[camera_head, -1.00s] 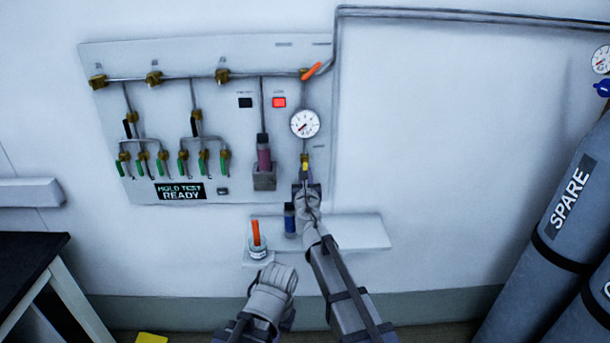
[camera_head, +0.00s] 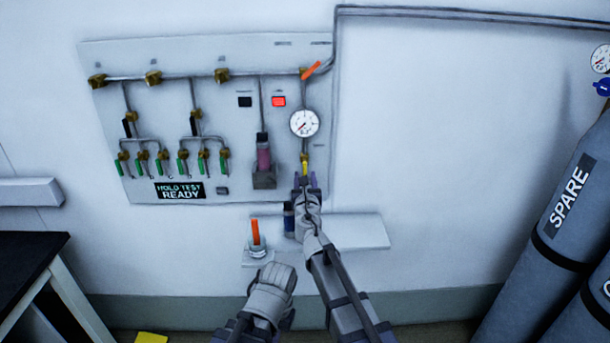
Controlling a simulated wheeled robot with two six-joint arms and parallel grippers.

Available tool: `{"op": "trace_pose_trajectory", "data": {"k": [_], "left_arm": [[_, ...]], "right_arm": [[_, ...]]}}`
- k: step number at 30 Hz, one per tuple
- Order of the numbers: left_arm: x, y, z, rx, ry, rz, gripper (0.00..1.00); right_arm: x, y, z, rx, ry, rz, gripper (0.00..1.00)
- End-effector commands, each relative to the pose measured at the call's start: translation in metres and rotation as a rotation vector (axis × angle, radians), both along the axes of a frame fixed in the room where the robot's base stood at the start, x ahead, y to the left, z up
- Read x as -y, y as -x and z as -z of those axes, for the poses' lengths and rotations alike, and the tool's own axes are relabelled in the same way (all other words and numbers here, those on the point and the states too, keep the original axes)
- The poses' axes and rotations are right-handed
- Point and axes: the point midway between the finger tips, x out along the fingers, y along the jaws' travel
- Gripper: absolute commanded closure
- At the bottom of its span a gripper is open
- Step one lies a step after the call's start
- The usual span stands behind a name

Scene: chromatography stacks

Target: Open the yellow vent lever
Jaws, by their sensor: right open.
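The yellow vent lever (camera_head: 305,167) hangs below its brass valve (camera_head: 304,157), under the round white gauge (camera_head: 304,123) on the wall panel. It points downward. My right gripper (camera_head: 305,180) is open just below the valve, its two fingertips apart around the lower end of the lever. I cannot tell whether they touch it. My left gripper (camera_head: 270,282) is low in front of the small shelf, and its fingers are hidden by its own body.
The wall panel (camera_head: 230,60) carries several green-handled valves and an orange lever (camera_head: 312,70). The display (camera_head: 180,191) reads HOLD TEST READY. A shelf (camera_head: 355,232) holds a jar with an orange stick (camera_head: 255,232) and a dark blue cylinder (camera_head: 289,218). Grey SPARE cylinder (camera_head: 560,215) stands right.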

Motion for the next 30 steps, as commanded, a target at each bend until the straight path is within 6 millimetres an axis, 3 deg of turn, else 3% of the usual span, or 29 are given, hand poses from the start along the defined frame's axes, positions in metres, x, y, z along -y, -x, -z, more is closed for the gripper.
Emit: {"op": "trace_pose_trajectory", "data": {"k": [3, 9, 20, 23, 26, 30], "left_arm": [[0.000, 0.000, 0.000, 0.000, 0.000, 0.000, 1.00], [0.000, 0.000, 0.000, 0.000, 0.000, 0.000, 1.00], [0.000, 0.000, 0.000, 0.000, 0.000, 0.000, 1.00], [0.000, 0.000, 0.000, 0.000, 0.000, 0.000, 1.00], [0.000, 0.000, 0.000, 0.000, 0.000, 0.000, 1.00], [0.000, 0.000, 0.000, 0.000, 0.000, 0.000, 1.00]], "right_arm": [[0.001, 0.025, 0.000, 0.000, 0.000, -0.001, 0.55], [0.001, 0.049, 0.000, 0.000, 0.000, 0.000, 0.55], [0.004, 0.050, 0.001, -0.003, -0.021, 0.012, 0.55], [0.029, 0.054, 0.007, -0.024, -0.170, 0.087, 0.55], [0.080, 0.066, 0.026, -0.059, -0.494, 0.260, 0.55], [0.153, 0.105, 0.080, -0.095, -1.083, 0.618, 0.55]]}}
